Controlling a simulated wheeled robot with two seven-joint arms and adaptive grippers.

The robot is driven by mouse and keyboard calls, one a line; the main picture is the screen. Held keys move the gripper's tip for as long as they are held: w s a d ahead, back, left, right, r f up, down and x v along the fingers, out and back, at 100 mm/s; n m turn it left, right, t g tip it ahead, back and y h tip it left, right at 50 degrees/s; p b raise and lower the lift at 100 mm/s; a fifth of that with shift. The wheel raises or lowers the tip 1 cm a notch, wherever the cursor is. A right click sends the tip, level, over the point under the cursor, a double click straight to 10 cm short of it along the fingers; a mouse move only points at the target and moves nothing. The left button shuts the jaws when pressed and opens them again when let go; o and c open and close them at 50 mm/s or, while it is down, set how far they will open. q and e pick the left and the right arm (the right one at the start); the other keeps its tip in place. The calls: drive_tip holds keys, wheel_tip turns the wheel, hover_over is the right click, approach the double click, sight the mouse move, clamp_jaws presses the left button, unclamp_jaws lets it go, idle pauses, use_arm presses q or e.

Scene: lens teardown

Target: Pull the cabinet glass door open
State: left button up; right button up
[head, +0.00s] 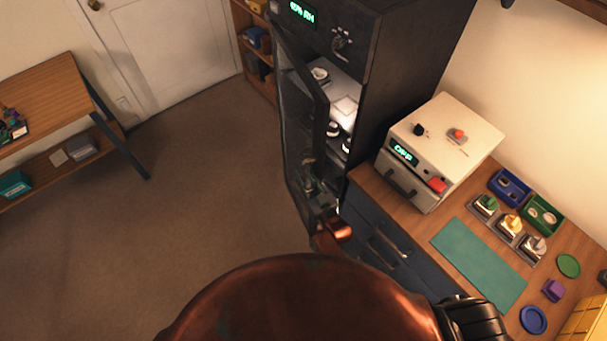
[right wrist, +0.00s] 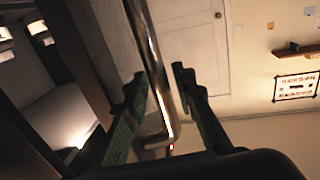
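The black cabinet (head: 380,70) stands at top centre in the head view. Its glass door (head: 298,125) is ajar, swung out to the left, and the lit inside shows through the gap. My right gripper (head: 314,188) is at the lower part of the door's free edge. In the right wrist view, a shiny metal handle bar (right wrist: 151,75) runs between the two green fingers of my right gripper (right wrist: 162,88). The fingers are apart, with a visible gap between the bar and the right finger. Contact with the left finger is unclear. My left gripper is not in view.
A white box-shaped device (head: 445,145) reading OFF stands on the wooden counter (head: 385,190) right of the cabinet. Several trays and small parts lie beyond the green mat (head: 478,262). The floor (head: 205,190) left of the door is clear. A wooden table (head: 45,95) stands far left.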

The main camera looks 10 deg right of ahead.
drive_tip(key=shift+o, duration=0.7)
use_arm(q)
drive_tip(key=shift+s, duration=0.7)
use_arm(e)
drive_tip(key=v, duration=1.2)
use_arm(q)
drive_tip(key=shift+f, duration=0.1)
use_arm(e)
drive_tip(key=shift+w, duration=0.1)
drive_tip(key=shift+c, duration=0.5)
